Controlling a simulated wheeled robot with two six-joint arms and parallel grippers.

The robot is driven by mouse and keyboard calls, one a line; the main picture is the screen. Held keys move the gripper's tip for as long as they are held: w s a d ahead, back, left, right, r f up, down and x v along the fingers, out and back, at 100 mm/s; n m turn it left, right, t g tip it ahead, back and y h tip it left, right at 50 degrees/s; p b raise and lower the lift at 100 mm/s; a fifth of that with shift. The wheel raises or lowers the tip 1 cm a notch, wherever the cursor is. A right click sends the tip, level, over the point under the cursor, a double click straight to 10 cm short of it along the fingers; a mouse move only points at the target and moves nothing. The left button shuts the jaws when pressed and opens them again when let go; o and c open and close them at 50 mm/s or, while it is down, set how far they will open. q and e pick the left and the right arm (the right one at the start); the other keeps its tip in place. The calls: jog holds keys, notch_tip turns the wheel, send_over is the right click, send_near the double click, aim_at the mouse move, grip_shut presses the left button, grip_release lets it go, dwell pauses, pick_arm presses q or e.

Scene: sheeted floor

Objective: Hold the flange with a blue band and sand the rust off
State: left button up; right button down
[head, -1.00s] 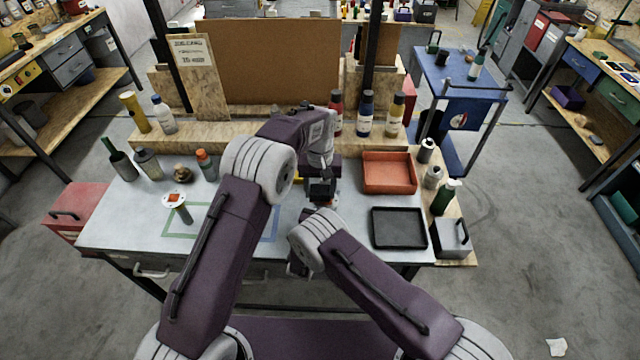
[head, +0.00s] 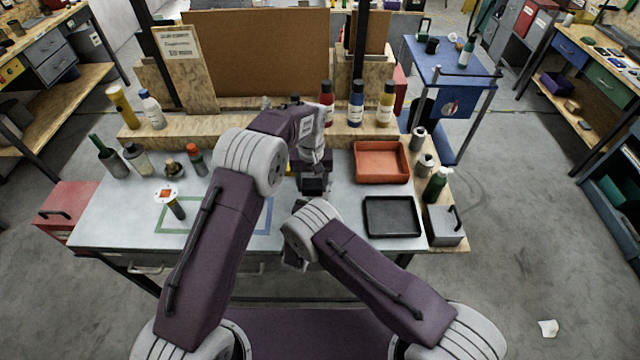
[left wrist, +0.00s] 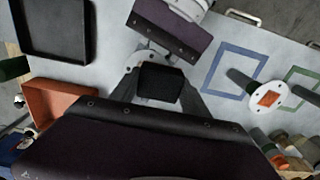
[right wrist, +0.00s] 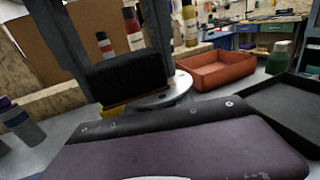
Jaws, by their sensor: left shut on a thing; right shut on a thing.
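My left gripper (left wrist: 159,76) is shut on a black sanding block (right wrist: 128,75), pointing down over the table. The block is over the pale disc of a held flange (right wrist: 178,92) and looks in contact with it. My right gripper (left wrist: 148,50) is shut on that flange, its stem largely hidden. I cannot see a blue band on it. A second flange (left wrist: 268,98), with an orange-brown patch on its disc, stands in the blue outline; my left arm hides it in the head view. A third flange (head: 166,195) stands in the green outline, also with an orange-brown patch.
An orange-red tray (head: 381,178) and a black tray (head: 392,232) lie on the right of the table. Several bottles stand along the back ledge and left edge. A grey box (head: 443,224) is at the right edge.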

pick_arm(q)
jog(key=shift+d+r, duration=0.1)
jog(key=shift+r, duration=3.9)
jog(key=shift+f, duration=0.2)
jog(key=shift+f, duration=3.65)
jog(key=shift+d+f, duration=0.2)
jog(key=shift+d, duration=0.4)
jog(key=shift+c, duration=0.5)
jog(key=shift+s+d, duration=0.1)
jog(key=shift+d, duration=1.25)
jog(key=shift+a, duration=2)
jog(key=shift+r, duration=4)
